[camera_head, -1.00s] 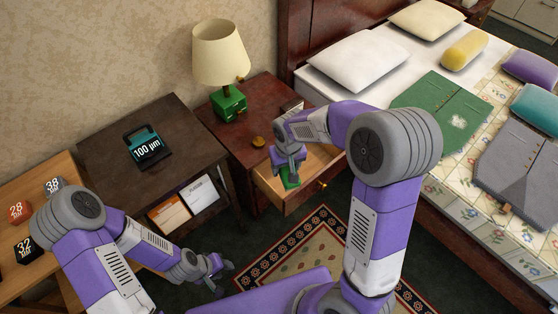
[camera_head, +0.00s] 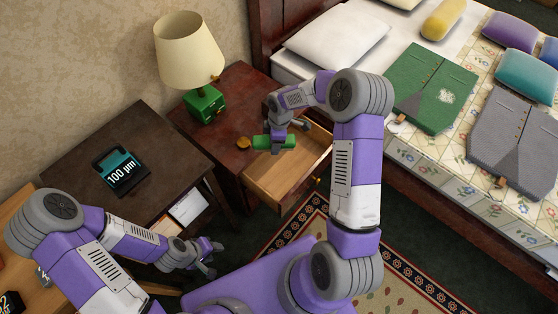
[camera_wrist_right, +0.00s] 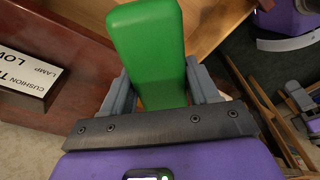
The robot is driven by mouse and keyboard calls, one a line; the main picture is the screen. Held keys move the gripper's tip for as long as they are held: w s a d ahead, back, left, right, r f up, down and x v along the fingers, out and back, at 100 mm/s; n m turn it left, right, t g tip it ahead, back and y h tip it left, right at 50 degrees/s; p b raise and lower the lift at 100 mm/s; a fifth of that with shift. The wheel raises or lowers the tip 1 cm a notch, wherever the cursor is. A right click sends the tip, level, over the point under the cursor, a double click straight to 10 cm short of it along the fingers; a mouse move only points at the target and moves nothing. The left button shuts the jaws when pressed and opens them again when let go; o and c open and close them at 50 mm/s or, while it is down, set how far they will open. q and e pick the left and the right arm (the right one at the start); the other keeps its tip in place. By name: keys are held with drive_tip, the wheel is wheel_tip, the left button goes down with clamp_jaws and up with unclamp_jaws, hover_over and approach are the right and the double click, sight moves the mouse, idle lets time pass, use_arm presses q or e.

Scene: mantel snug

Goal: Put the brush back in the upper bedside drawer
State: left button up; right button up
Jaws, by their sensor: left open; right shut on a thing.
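My right gripper (camera_head: 277,140) is shut on the green brush (camera_head: 262,143). In the head view the brush lies across the jaws, over the left rear part of the open bedside drawer (camera_head: 300,170). In the right wrist view the brush (camera_wrist_right: 148,45) is a smooth green block between the two grey fingers; bristles do not show. The drawer is pulled out from the dark red bedside table (camera_head: 225,150), and its visible floor is bare. My left gripper (camera_head: 212,255) is open and empty, low in front of the dark side table.
A lettered box (camera_wrist_right: 27,75) lies there in the wrist view. The bed (camera_head: 425,160) is at right; a dark table (camera_head: 85,180) is at left.

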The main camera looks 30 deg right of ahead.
drive_tip(key=d+f+n+g+b, duration=0.1)
drive_tip(key=d+f+n, duration=0.3)
drive_tip(key=f+n, duration=0.15)
drive_tip(key=d+f+n+b, duration=0.1)
drive_tip(key=d+f+n, duration=0.25)
drive_tip(key=f, duration=0.35)
drive_tip(key=b, duration=0.2)
hover_over(289, 168)
drive_tip(key=f, duration=0.6)
drive_tip(key=shift+d, duration=0.25)
drive_tip(key=shift+f+b, duration=0.55)
drive_tip(key=shift+f, duration=1.65)
drive_tip(key=shift+f, duration=0.1)
drive_tip(key=o, duration=0.5)
drive_tip(key=shift+f, duration=0.1)
drive_tip(key=o, duration=0.4)
drive_tip(key=shift+o, duration=0.2)
